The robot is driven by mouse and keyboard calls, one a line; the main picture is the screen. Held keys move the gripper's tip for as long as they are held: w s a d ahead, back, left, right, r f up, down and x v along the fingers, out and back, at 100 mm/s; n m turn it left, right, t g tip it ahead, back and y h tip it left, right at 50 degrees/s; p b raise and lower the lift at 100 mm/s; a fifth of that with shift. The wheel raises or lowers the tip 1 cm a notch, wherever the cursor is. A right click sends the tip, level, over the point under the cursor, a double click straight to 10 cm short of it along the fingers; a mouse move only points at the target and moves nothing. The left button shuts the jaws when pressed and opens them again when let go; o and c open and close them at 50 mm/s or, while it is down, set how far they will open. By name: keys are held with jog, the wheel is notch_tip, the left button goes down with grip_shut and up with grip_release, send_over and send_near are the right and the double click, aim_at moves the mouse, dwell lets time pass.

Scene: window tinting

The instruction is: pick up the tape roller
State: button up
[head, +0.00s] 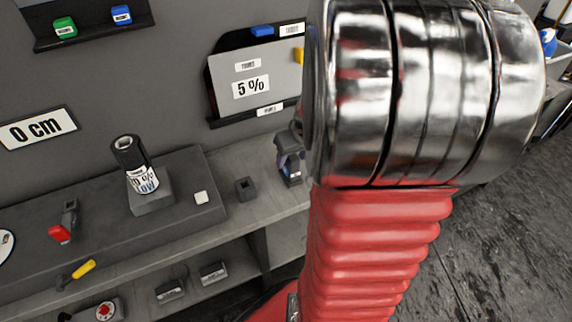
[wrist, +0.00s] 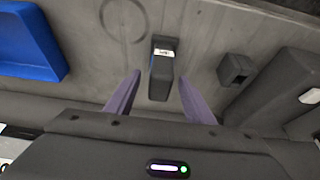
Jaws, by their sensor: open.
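My gripper (wrist: 160,77) is open, with its two purple fingers apart. A dark grey block-like thing (wrist: 163,66) with a small white label stands on the grey bench between and just beyond the fingertips. Gaps show on both sides of it, and no grip is seen. The label is too small to read, so I cannot tell for certain that this is the tape roller. In the head view my gripper (head: 291,164) is low over the bench, partly hidden behind my arm, and the labelled thing (head: 295,177) shows only in small part there.
A small hollow dark block (wrist: 236,69) stands to the right in the wrist view. A blue tray-like thing (wrist: 28,42) is at the left.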

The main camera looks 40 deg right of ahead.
jog(key=shift+w+x, duration=0.15)
jog(key=shift+x, duration=1.15)
jog(key=shift+w+x, duration=0.2)
jog(key=shift+x, duration=1.05)
jog(key=shift+d+r, duration=0.1)
grip_shut()
